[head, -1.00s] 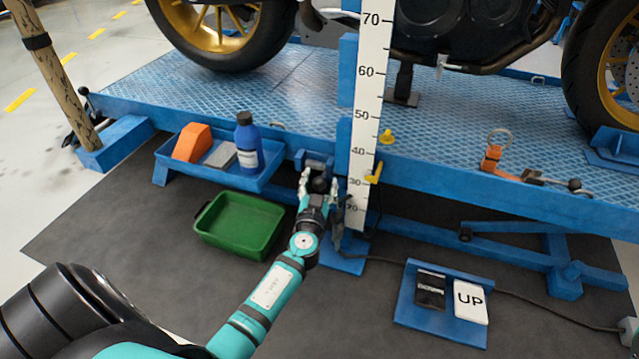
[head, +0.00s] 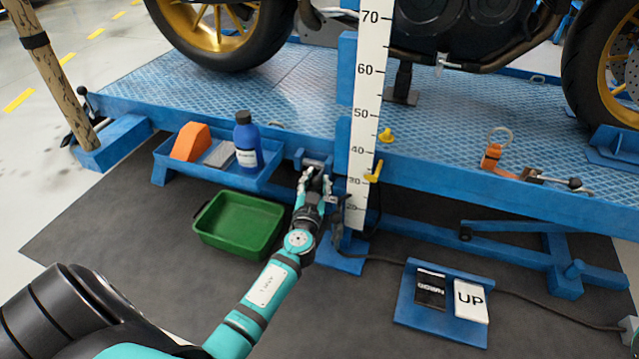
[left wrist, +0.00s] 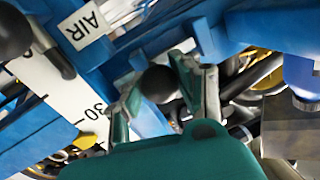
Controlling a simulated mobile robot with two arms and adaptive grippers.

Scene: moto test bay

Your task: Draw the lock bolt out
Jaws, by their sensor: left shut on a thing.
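The lock bolt shows its round black knob (left wrist: 158,84) in the left wrist view, in front of a blue bracket. My left gripper (left wrist: 155,95) has one finger on each side of the knob and is shut on it. In the head view my left gripper (head: 316,182) reaches up to the lift's front edge, just left of the white height scale (head: 366,110). The knob is mostly hidden there by the fingers. The bolt's shaft cannot be made out. My right gripper is not in view.
A blue tray (head: 165,172) with an orange block (head: 190,142) and blue bottle (head: 246,142) is left of my gripper. A green bin (head: 238,226) sits below. A yellow handle (head: 375,171) is close right. A black ball lever (left wrist: 14,32) and AIR label (left wrist: 87,25) show in the wrist view.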

